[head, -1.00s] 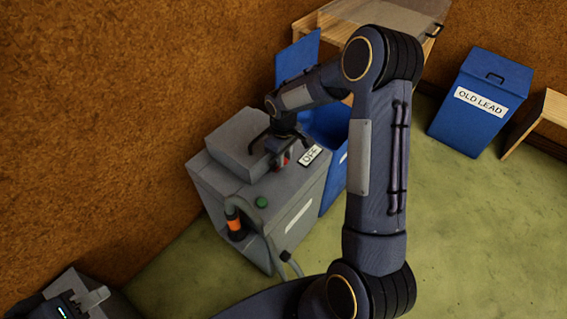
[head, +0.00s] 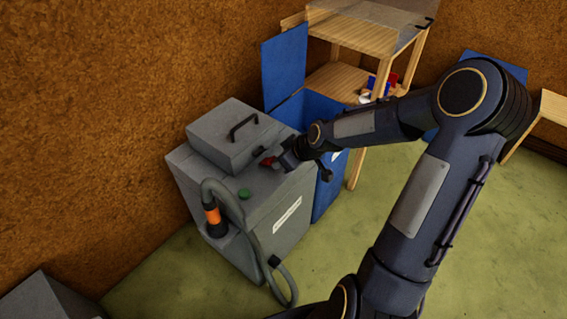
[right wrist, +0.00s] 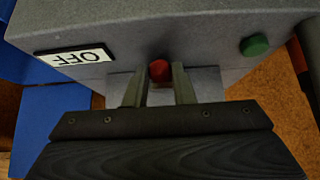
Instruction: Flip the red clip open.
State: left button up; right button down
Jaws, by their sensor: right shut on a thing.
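The red clip (head: 267,161) is on the top of the grey machine (head: 240,205), by the front of its raised box lid (head: 228,135). In the right wrist view the red clip (right wrist: 159,70) shows as a small rounded red piece between the fingertips. My right gripper (head: 283,161) reaches in from the right, low over the machine top, and is shut on the red clip; it also shows in the right wrist view (right wrist: 159,82). The gripper partly hides the clip in the head view, so its exact tilt is unclear. My left gripper is out of view.
An OFF label (right wrist: 75,56) shows in the wrist view. A blue bin (head: 328,185) with raised lid and a wooden shelf (head: 345,80) stand behind.

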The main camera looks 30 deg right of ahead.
dwell(0.5)
jog(key=c, duration=1.2)
grip_release()
jog(key=p+v, duration=0.2)
jog(key=v, duration=0.5)
jog(key=shift+s+d+r+p, duration=0.15)
jog(key=shift+s+r+p, duration=0.05)
jog(key=shift+s+p, duration=0.15)
